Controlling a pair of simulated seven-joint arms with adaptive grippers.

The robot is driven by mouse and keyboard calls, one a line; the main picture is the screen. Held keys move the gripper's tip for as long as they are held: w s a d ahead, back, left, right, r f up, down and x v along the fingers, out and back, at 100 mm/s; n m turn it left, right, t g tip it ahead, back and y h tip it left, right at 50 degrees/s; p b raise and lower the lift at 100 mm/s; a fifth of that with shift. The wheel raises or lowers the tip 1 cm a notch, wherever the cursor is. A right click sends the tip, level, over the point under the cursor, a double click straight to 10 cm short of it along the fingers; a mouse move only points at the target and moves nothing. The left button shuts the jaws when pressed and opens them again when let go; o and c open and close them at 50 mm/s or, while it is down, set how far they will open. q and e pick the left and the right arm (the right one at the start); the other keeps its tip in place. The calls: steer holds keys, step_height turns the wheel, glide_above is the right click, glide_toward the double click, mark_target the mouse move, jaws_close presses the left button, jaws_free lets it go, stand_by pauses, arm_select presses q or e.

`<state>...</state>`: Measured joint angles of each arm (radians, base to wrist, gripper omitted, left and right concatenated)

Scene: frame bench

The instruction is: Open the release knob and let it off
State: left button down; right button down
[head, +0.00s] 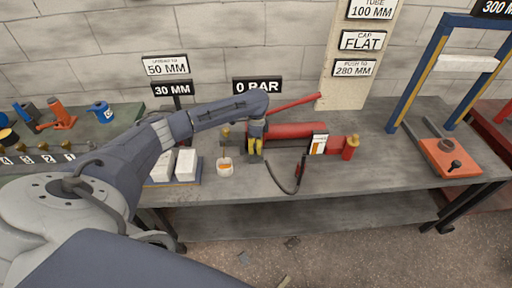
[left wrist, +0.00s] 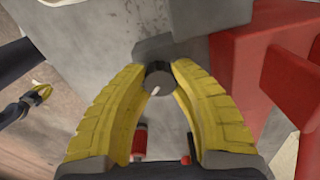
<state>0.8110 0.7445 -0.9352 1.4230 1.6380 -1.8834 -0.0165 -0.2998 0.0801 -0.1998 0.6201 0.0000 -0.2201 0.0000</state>
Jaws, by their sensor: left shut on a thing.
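The release knob (left wrist: 158,78) is a small dark round knob with a pale mark on its face, in the left wrist view. It sits at a grey block beside the red pump body (left wrist: 240,70). My left gripper (head: 254,147) points down at the left end of the red pump (head: 300,131) in the head view. Its yellow fingers (left wrist: 160,75) are shut on the knob, one on each side. The knob is hidden in the head view. A dark part with yellow tips, seemingly my right gripper (left wrist: 40,95), shows small at the left wrist view's left edge; its jaws are unclear.
The red pump lever (head: 295,103) slants up above the pump, near the 0 BAR sign (head: 257,86). A dark hose (head: 287,188) loops in front. A small orange-and-white cup (head: 225,168) stands left of the gripper. A blue press frame (head: 430,65) stands at right.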

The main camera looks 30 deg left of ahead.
arm_select(q)
steer(key=n, duration=0.4)
steer(key=shift+n, duration=2.1)
steer(key=shift+w, duration=0.1)
steer(key=c, duration=1)
jaws_free()
